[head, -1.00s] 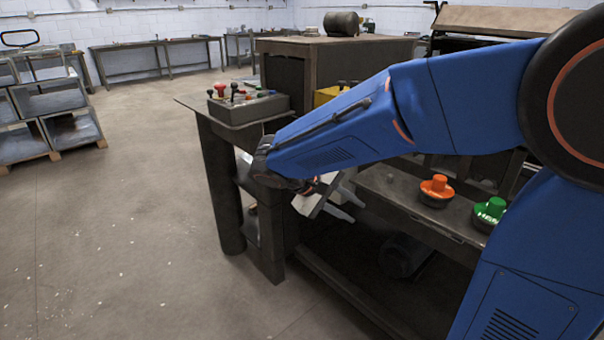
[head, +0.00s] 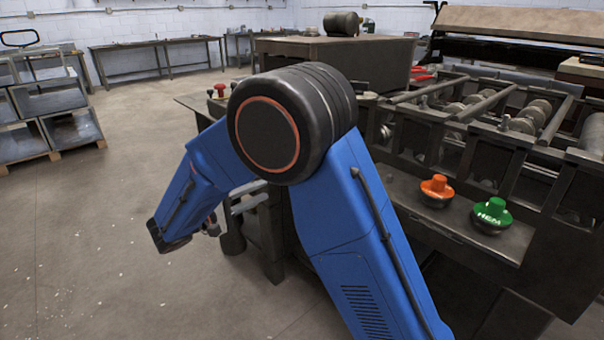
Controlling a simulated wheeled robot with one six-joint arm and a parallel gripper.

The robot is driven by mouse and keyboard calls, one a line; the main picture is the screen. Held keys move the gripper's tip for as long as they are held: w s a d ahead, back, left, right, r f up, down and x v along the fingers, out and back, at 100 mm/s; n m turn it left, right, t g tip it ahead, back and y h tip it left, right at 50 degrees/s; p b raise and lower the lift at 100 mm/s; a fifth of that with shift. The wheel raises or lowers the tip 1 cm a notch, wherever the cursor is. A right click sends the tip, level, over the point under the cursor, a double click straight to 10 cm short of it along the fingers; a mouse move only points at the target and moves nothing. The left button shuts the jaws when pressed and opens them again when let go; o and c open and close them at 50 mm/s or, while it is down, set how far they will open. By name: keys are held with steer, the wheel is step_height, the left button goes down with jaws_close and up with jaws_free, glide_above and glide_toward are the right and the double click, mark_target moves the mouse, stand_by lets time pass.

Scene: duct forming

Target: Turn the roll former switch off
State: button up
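The roll former (head: 500,130), a dark machine with rows of rollers, stands at the right. On its front ledge sit an orange mushroom button (head: 437,190) and, to its right, a green one (head: 491,213) with white lettering. Which of these is the switch, and its on/off state, I cannot tell. My gripper (head: 250,196) is left of both buttons and well apart from them, low beside the machine's left end. Its two pale fingers show spread apart with nothing seen between them, partly hidden by my arm.
A control box with a red knob (head: 220,90) and levers stands on the left table end, now mostly hidden by my arm. Metal bins (head: 46,130) on pallets stand at the far left. Benches (head: 155,45) line the back wall.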

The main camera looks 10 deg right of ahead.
steer(key=x, duration=1.7)
steer(key=shift+w+d, duration=0.1)
steer(key=shift+d, duration=0.05)
jaws_close()
